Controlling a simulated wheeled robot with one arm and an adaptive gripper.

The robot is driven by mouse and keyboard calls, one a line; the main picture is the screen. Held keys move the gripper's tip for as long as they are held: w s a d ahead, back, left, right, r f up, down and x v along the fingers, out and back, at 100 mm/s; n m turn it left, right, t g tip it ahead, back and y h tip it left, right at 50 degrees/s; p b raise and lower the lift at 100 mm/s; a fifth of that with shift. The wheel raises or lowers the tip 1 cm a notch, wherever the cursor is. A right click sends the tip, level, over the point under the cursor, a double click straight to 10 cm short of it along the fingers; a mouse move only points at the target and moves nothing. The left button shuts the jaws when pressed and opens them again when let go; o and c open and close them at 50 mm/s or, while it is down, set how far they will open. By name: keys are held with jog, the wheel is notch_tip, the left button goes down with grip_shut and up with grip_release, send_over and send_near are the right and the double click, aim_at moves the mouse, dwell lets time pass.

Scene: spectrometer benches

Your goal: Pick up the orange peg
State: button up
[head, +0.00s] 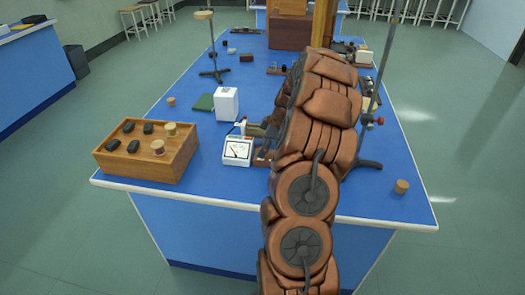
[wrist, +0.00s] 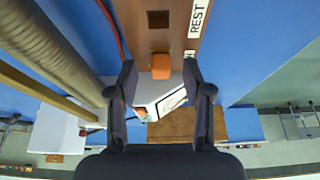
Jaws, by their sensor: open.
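The orange peg (wrist: 161,66) shows in the wrist view as a small squarish block on a brown wooden board (wrist: 160,45). The board bears a white label reading REST (wrist: 198,17). My gripper (wrist: 159,70) is open, with one dark finger on each side of the peg in the picture. I cannot tell whether the fingers reach down to its height, and no contact shows. In the head view my gripper (head: 258,130) is low over the bench beside the white meter. The peg is not discernible there; my arm covers much of that area.
The white meter (head: 237,151) stands close left of my gripper, with a white box (head: 226,104) behind it. A wooden box (head: 147,150) with dark pieces and corks is at left. A stand's rod (head: 385,60) rises right of my arm.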

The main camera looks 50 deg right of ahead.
grip_shut()
dwell(0.3)
